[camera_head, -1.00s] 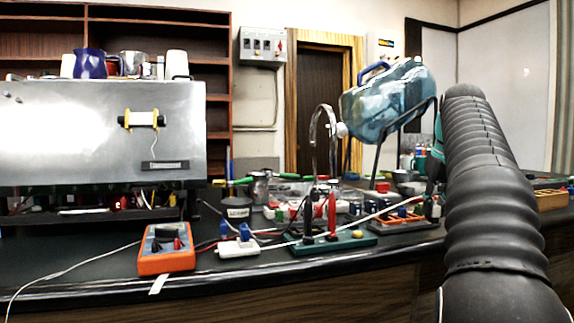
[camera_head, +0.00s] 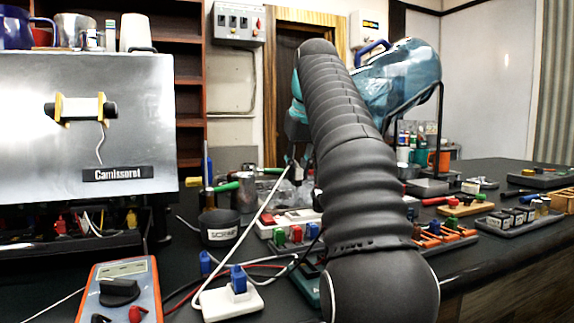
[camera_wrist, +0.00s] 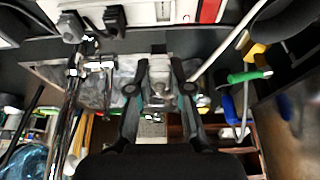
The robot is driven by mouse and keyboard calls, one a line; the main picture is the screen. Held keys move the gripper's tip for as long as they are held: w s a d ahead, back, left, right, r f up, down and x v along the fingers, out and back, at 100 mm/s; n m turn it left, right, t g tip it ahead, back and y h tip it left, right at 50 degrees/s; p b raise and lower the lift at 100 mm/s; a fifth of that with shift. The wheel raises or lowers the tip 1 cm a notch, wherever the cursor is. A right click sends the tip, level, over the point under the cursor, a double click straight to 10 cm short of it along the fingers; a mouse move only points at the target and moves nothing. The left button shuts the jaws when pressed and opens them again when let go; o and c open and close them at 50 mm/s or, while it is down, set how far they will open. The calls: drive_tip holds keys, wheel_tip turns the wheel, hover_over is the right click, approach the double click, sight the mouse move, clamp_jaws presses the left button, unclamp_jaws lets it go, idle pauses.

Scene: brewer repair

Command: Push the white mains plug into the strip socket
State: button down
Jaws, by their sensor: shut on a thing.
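My gripper (camera_wrist: 157,88) is shut on a pale grey-white plug (camera_wrist: 159,72), held between its two dark fingertips in the wrist view. A white cord (camera_wrist: 222,47) runs off from beside it. In the head view the gripper (camera_head: 298,158) is raised over the back of the bench, partly hidden by my arm. The white cord (camera_head: 246,232) slants down left from it to a white block with blue connectors (camera_head: 232,302). A white strip with red parts (camera_head: 290,220) lies on the bench below the gripper, partly hidden by my arm. The plug appears apart from it.
An orange multimeter (camera_head: 120,290) is at front left, beside a steel machine (camera_head: 85,130). A black pot (camera_head: 219,227) stands left of the strip. A tilted blue water bottle (camera_head: 402,82) on a stand is behind my arm. Trays with small parts (camera_head: 508,218) lie right.

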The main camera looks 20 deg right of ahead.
sight(297, 184)
drive_tip(key=shift+a+f, duration=0.2)
drive_tip(key=shift+f, duration=0.5)
drive_tip(key=shift+a+f, duration=0.15)
drive_tip(key=shift+f, duration=0.55)
drive_tip(key=shift+f+b, duration=0.6)
drive_tip(key=shift+f, duration=0.95)
drive_tip(key=shift+r, duration=0.2)
drive_tip(key=shift+s+f+p, duration=0.15)
drive_tip(key=shift+p, duration=0.2)
drive_tip(key=shift+f, duration=0.65)
idle(0.3)
drive_tip(key=c, duration=1)
unclamp_jaws()
drive_tip(key=v, duration=1.2)
